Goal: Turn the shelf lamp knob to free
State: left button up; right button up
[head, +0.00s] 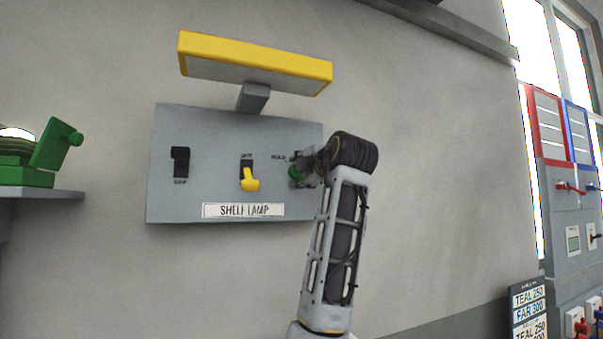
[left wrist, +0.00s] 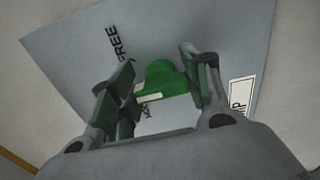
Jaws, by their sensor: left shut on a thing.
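The grey shelf lamp panel (head: 218,130) hangs on the wall under a yellow-edged lamp (head: 255,64). Its green knob (head: 295,173) is at the panel's right side, beside the word HOLD, partly hidden by my left gripper (head: 304,167). In the left wrist view the green knob (left wrist: 166,78) sits between the two fingers of my left gripper (left wrist: 158,85), which is shut on it. The knob has a pale mark. The word FREE (left wrist: 112,44) shows up and left of the knob; another label is partly covered. I cannot tell the knob's exact setting. My right gripper is not in view.
The panel also carries a black switch (head: 180,161) at left and a yellow lever (head: 250,180) in the middle. A green device (head: 45,155) stands on a shelf at far left. Another panel (head: 570,215) is at right. A ledge (head: 450,25) runs above.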

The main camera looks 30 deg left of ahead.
pick_arm(q)
jog(key=m, duration=0.4)
jog(key=shift+f+m, duration=0.3)
jog(key=shift+f+m+b, duration=0.15)
jog(key=shift+m+b, duration=0.15)
jog(key=shift+m, duration=2)
jog(key=o, duration=1)
jog(key=shift+s, duration=0.1)
jog(key=v, duration=1.2)
